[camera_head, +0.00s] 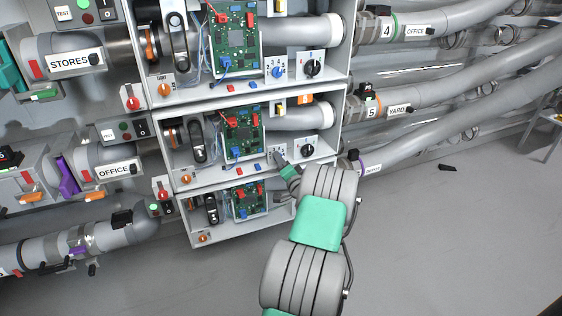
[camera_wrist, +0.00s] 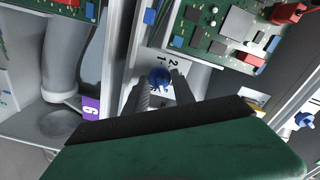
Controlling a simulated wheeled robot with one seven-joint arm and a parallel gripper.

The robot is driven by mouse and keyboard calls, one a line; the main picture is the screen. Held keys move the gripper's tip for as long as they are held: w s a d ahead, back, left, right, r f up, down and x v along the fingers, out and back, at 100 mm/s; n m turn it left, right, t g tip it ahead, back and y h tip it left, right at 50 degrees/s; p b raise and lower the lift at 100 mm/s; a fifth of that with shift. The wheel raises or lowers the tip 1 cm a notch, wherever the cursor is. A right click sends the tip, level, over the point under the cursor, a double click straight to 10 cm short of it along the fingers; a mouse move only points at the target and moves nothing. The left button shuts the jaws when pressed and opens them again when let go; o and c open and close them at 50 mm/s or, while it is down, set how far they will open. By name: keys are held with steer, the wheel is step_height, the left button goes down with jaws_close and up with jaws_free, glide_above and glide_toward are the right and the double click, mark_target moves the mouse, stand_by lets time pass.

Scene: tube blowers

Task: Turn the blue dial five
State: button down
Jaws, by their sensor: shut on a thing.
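A small blue dial (camera_wrist: 160,77) sits on a white panel with printed numbers, of which a 1 and a 2 show, in the wrist view. My gripper (camera_wrist: 161,92) has one finger on each side of the dial and is shut on it. In the head view my gripper (camera_head: 284,162) reaches the middle shelf of the cabinet, at the panel right of a green circuit board (camera_head: 244,134). There the gripper hides the dial. An orange-banded label with 5 and YARD (camera_head: 386,110) marks the pipe at the right.
A black dial (camera_head: 307,149) is close to the right of my gripper. The upper shelf has another blue dial (camera_head: 278,72) and black dial (camera_head: 313,67). Shelf edges lie above and below the gripper. Open floor (camera_head: 460,240) is at the lower right.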

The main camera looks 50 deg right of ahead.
steer(key=c, duration=1.1)
jaws_free()
steer(key=shift+o, duration=0.2)
steer(key=p+v, duration=0.1)
steer(key=v, duration=0.7)
steer(key=shift+p, duration=0.3)
